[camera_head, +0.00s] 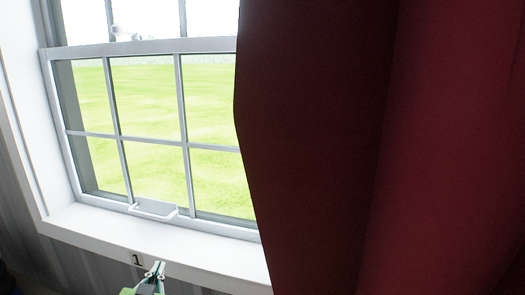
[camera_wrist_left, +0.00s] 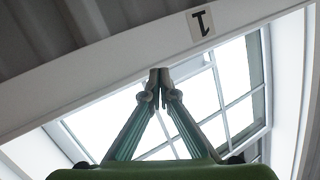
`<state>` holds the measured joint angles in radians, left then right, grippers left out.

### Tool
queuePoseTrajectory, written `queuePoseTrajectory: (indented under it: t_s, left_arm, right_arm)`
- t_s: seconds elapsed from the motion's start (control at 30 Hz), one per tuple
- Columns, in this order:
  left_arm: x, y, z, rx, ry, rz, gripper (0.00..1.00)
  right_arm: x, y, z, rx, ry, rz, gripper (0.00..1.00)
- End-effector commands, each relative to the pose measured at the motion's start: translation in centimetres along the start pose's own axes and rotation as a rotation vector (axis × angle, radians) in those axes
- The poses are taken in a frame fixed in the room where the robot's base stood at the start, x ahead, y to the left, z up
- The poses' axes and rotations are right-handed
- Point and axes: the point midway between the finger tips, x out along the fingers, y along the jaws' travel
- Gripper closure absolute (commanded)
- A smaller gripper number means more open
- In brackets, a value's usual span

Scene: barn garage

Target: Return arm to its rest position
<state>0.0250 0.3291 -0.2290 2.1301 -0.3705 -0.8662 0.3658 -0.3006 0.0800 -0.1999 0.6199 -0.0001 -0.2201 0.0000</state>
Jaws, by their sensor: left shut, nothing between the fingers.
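My left gripper (camera_head: 155,270) shows at the bottom of the head view, just below the window sill and next to a small label with a "1". In the left wrist view my left gripper (camera_wrist_left: 159,75) has its fingertips together with nothing between them. Beyond the tips are the sill's underside and the window. My right gripper is in neither view.
A window (camera_head: 150,130) with a white sill (camera_head: 170,240) fills the left of the head view. A dark red curtain (camera_head: 380,150) covers the right. The label (camera_head: 137,260) is on the sill's front, and it also shows in the left wrist view (camera_wrist_left: 200,23).

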Motion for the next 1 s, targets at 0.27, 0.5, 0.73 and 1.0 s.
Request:
queuePoseTrajectory:
  t_s: [0.27, 0.5, 0.73, 1.0]
  left_arm:
    - [-10.2, 4.0, 15.2, -0.033, -0.483, 0.119, 1.0]
    - [-19.6, 6.5, 22.2, -0.03, -0.78, 0.242, 1.0]
    - [-27.0, 8.0, 25.4, -0.025, -0.974, 0.348, 1.0]
    - [-25.7, 10.2, 31.4, -0.016, -1.029, 0.373, 1.0]
  right_arm:
    - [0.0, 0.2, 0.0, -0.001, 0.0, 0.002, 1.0]
    - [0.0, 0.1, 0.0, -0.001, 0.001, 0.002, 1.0]
    - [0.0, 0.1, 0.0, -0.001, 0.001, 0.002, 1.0]
    - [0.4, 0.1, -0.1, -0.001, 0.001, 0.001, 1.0]
